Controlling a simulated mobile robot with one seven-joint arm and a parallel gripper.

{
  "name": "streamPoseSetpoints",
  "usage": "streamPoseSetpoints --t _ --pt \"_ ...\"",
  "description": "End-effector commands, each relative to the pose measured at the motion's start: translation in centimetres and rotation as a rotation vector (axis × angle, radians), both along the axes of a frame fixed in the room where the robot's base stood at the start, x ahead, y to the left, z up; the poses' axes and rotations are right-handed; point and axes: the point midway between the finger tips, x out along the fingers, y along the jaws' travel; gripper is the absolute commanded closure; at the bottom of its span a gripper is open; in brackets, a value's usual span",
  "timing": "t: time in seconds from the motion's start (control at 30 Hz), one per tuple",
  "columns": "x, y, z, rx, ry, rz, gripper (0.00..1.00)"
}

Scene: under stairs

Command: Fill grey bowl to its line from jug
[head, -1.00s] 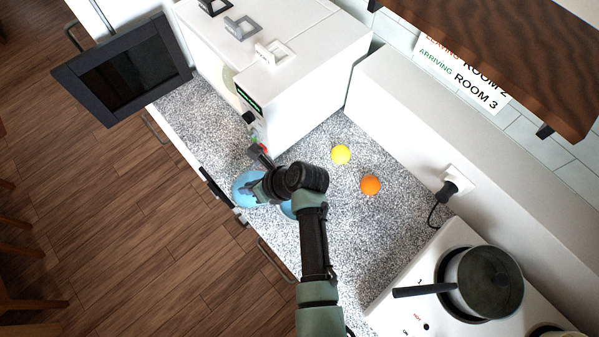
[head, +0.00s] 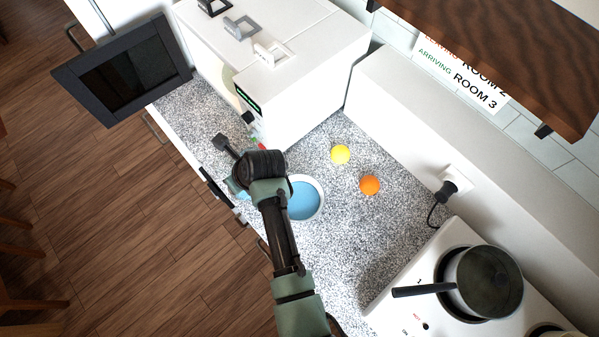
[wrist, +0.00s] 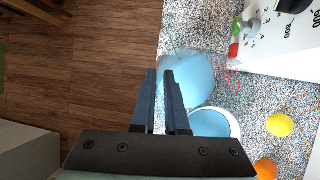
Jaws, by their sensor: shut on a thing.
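The grey bowl shows a pale rim (head: 322,203) and light blue contents in the head view; its rim also shows in the wrist view (wrist: 238,126). I cannot make out its line. The jug (wrist: 195,78) is light blue with a see-through upper part, beyond my fingers and touching or close to them in the wrist view. In the head view only a bit of the jug (head: 243,194) shows past my arm. My gripper (wrist: 161,76) is shut on the jug, left of the bowl; the exact grip and the jug's tilt are unclear.
A yellow ball (head: 340,154) and an orange ball (head: 370,185) lie on the speckled counter (head: 350,225) right of the bowl. A white appliance (head: 300,95) with its dark door (head: 125,70) open stands behind. A hob with a pan (head: 485,283) is at lower right.

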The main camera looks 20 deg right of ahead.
Motion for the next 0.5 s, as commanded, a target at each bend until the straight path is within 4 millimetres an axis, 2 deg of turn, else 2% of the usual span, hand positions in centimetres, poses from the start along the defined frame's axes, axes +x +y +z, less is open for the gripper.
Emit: streamPoseSetpoints --t 0.03,0.1,0.17,0.27,0.5 --pt "0.6 0.3 0.2 -0.027 0.012 0.000 1.00" --pt "0.4 0.1 0.1 -0.025 0.013 -0.006 1.00" --pt "1.2 1.0 0.0 -0.082 0.057 -0.005 1.00" --pt "2.3 2.5 -1.5 -0.218 0.163 -0.007 1.00" --pt "2.2 2.6 -1.7 -0.278 0.218 -0.023 1.00"
